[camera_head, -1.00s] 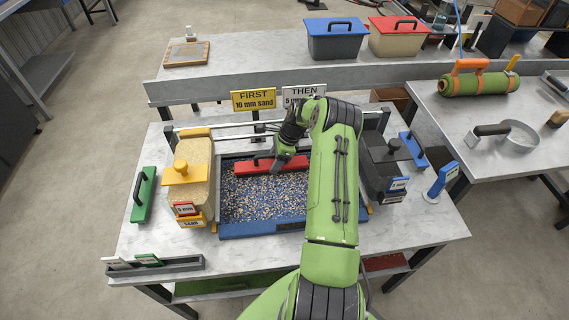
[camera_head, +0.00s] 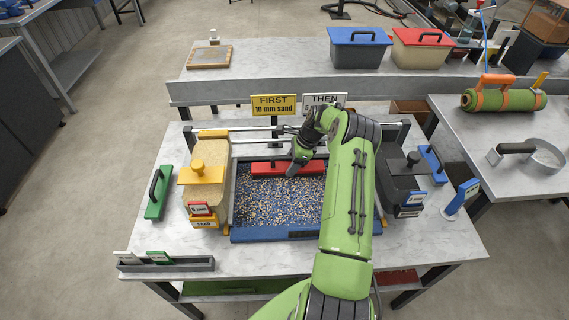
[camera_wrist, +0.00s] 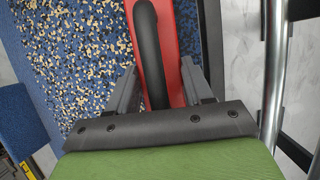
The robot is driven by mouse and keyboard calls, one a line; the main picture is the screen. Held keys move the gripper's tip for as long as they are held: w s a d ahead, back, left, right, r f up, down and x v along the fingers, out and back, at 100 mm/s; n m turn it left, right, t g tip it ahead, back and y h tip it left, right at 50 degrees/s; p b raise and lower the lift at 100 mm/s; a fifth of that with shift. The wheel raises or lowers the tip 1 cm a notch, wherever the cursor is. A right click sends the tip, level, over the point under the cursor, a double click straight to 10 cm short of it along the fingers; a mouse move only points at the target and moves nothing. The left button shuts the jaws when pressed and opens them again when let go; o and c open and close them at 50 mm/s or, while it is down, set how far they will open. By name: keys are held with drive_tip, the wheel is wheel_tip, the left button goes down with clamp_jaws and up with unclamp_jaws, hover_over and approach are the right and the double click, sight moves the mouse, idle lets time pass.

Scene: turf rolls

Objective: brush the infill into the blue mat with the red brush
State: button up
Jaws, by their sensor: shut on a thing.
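The blue mat (camera_head: 248,233) lies in a tray in the middle of the table, with tan and black infill (camera_head: 275,203) scattered over most of it. The red brush (camera_head: 268,169) lies across the mat's far end. In the wrist view, the red brush (camera_wrist: 183,50) has a black arched handle (camera_wrist: 150,50). My gripper (camera_wrist: 160,90) has its fingers on either side of the handle and is shut on it. In the head view my gripper (camera_head: 292,170) is at the brush's right part, and my arm hides the mat's right side.
A green-backed tool (camera_head: 158,192) lies far left. Signs (camera_head: 273,105) stand behind. A slotted rack (camera_head: 165,262) sits at the front left.

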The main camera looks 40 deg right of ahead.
sight(317, 165)
drive_tip(key=shift+a, duration=0.15)
drive_tip(key=shift+w+a, duration=0.5)
drive_tip(key=shift+a, duration=0.2)
drive_tip(key=shift+w+a, duration=0.5)
drive_tip(key=shift+a, duration=0.15)
drive_tip(key=shift+d, duration=0.1)
drive_tip(key=s+d, duration=0.3)
drive_tip(key=d, duration=0.1)
drive_tip(key=s+d+b, duration=0.1)
drive_tip(key=s+d, duration=0.2)
drive_tip(key=d, duration=0.1)
drive_tip(key=s+d, duration=0.3)
drive_tip(key=d, duration=0.2)
drive_tip(key=shift+d, duration=0.1)
drive_tip(key=shift+w+a, duration=0.45)
drive_tip(key=shift+a, duration=0.3)
drive_tip(key=shift+w+a, duration=0.45)
drive_tip(key=shift+a, duration=0.25)
